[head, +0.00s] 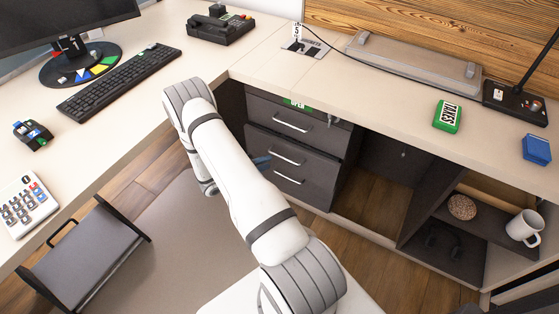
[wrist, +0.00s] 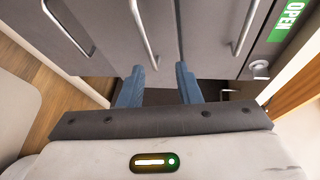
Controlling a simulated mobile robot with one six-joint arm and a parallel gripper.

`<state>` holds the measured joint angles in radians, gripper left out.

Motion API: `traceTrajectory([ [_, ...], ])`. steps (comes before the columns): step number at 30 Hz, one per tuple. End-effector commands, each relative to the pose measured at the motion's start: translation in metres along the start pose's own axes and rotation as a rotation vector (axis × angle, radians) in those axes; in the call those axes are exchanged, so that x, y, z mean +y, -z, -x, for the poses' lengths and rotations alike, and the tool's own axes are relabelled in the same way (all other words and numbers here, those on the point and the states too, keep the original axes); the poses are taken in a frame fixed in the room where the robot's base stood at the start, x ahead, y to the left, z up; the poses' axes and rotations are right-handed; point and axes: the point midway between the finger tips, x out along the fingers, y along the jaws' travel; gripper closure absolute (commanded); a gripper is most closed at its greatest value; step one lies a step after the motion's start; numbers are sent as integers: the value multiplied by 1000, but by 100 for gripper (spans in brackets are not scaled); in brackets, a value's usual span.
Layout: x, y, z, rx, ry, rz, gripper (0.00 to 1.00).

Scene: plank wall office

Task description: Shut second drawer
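The grey drawer unit stands under the desk, with three bar handles one above another. The second drawer's front shows beside my arm in the head view, with its handle (head: 286,159). In the wrist view its front lies across the middle with a handle (wrist: 145,35). How far it stands out from the others I cannot tell. My gripper (wrist: 158,75) has two blue fingers apart with nothing between them, close in front of the drawer fronts. In the head view only a bit of a blue finger (head: 262,162) shows; my arm hides the rest.
The top drawer (head: 291,124) has a green OPEN label (head: 296,104) above it and a lock knob beside it. An open shelf with a mug (head: 525,227) is at the right. Floor between is partly clear.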

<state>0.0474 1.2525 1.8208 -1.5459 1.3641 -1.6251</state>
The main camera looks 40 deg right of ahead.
Motion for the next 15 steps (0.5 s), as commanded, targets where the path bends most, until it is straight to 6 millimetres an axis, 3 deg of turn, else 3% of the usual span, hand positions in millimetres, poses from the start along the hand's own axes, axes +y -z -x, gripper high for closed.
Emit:
traceTrajectory([
  [5,20,-1,-8,-43,19,100,69],
  [15,22,-2,-55,-44,21,108,69],
])
